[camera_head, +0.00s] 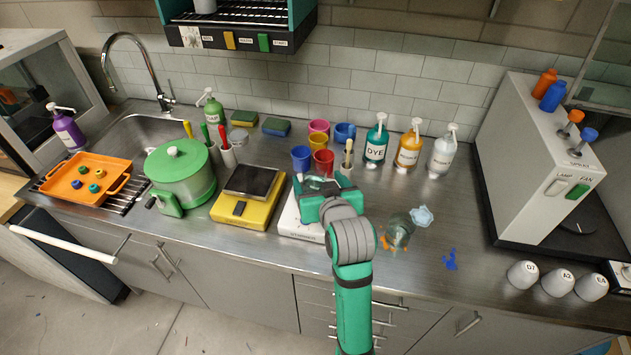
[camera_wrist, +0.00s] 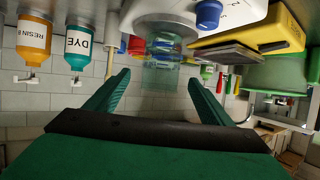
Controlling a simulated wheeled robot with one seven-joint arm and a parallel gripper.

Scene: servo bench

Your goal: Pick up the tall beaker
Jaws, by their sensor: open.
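A clear glass beaker (camera_wrist: 163,72), likely the tall beaker, stands on a white hot plate (camera_wrist: 160,14) with a blue knob; the wrist view is upside down. In the head view, only a bit of its glass (camera_head: 320,182) shows behind my gripper (camera_head: 321,196). My gripper also shows in the wrist view (camera_wrist: 158,80), open and empty, with its fingers at either side of the beaker's outline. I cannot tell how far the glass reaches between the fingers. Another clear glass vessel (camera_head: 398,231) is on the counter to the right, with orange bits around it.
A yellow scale (camera_head: 235,210) stands left of the hot plate. Red (camera_head: 323,163) and blue (camera_head: 300,158) cups are behind it. Pump bottles, including the teal dye bottle (camera_head: 376,143), stand at the back right. A crumpled pale-blue cloth (camera_head: 422,216) lies right.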

